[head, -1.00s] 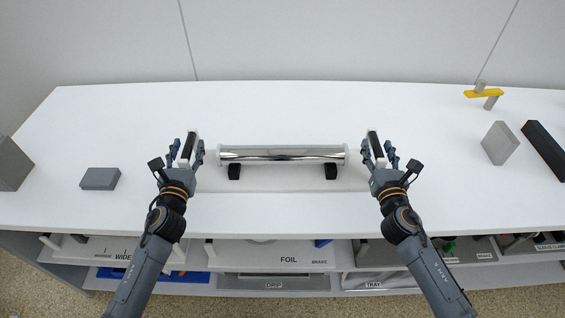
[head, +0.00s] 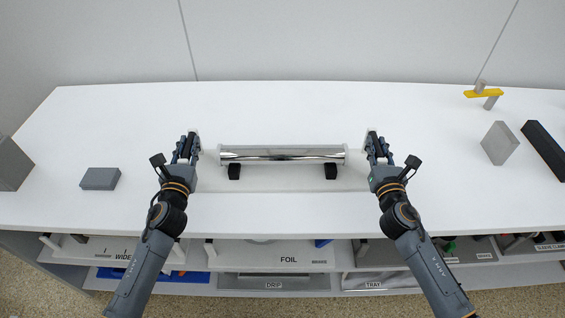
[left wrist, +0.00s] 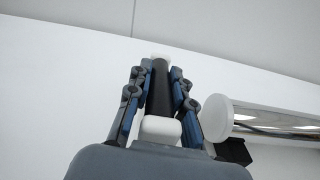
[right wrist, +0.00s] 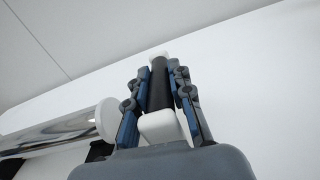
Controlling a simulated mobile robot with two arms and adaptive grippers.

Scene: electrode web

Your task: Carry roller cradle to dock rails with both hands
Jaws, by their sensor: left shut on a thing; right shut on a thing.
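The roller cradle (head: 282,155), a shiny chrome roller with white ends on black feet, sits on the white table in the head view. My left gripper (head: 189,143) is shut on the black handle (left wrist: 159,92) at its left end. My right gripper (head: 375,143) is shut on the black handle (right wrist: 160,88) at its right end. The white end discs show beside the fingers in the left wrist view (left wrist: 216,119) and right wrist view (right wrist: 108,119). The feet look to be on the table. I cannot make out the dock rails for certain.
A grey block (head: 100,179) lies to the left and a larger grey block (head: 10,165) at the left edge. To the right are a grey plate (head: 499,143), a black bar (head: 545,149) and a yellow piece (head: 483,94). The table (head: 290,106) behind the cradle is clear.

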